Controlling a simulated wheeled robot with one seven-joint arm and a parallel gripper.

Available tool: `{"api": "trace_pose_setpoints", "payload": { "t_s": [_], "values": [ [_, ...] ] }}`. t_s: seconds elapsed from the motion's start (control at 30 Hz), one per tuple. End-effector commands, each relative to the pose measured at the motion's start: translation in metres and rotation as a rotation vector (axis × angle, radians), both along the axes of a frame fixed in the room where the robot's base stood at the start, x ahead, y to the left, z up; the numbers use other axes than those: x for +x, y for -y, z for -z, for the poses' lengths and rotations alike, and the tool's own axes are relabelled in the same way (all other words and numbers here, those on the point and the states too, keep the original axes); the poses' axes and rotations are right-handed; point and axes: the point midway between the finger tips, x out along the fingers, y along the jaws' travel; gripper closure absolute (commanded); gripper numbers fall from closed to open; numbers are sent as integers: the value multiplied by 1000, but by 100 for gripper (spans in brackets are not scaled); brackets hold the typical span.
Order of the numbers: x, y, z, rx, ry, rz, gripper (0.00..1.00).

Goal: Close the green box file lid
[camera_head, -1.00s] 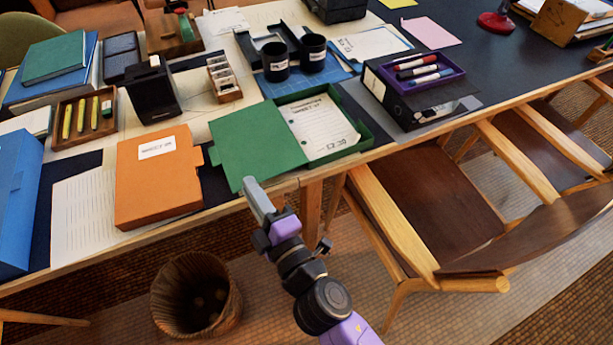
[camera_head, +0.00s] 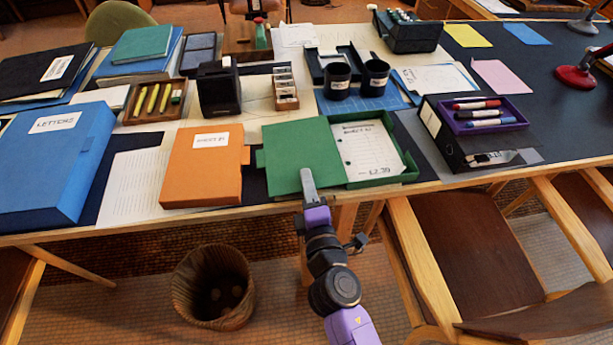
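The green box file stands open near the front edge of the table. Its lid (camera_head: 290,146) is swung out to the left and lies spread beside the orange box file. The tray half (camera_head: 408,172) on the right holds a white lined sheet (camera_head: 370,150) marked £2.30. My gripper (camera_head: 308,178) is at the lid's front edge, its grey fingers overlapping the lid's lower part in the picture. Whether it touches the lid I cannot tell. The fingers are seen edge-on, so their gap is hidden. I see nothing held.
An orange box file (camera_head: 203,170) lies just left of the lid. A black box file (camera_head: 455,145) with a purple pen tray stands right. Two black cups (camera_head: 336,82) are behind. A wicker basket (camera_head: 213,290) and chairs (camera_head: 470,235) stand before the table.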

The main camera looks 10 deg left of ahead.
Motion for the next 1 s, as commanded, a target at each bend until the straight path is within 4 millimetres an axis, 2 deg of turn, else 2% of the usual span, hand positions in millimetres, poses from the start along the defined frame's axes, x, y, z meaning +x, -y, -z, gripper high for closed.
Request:
{"api": "trace_pose_setpoints", "payload": {
  "t_s": [0.17,0.43,0.5,1.0],
  "values": [
    [11,-4,-1,0,1,0,89],
    [12,-4,0,0,0,-1,89],
    [12,-4,0,1,0,-1,100],
    [12,-4,0,1,0,0,100]
  ]
}}
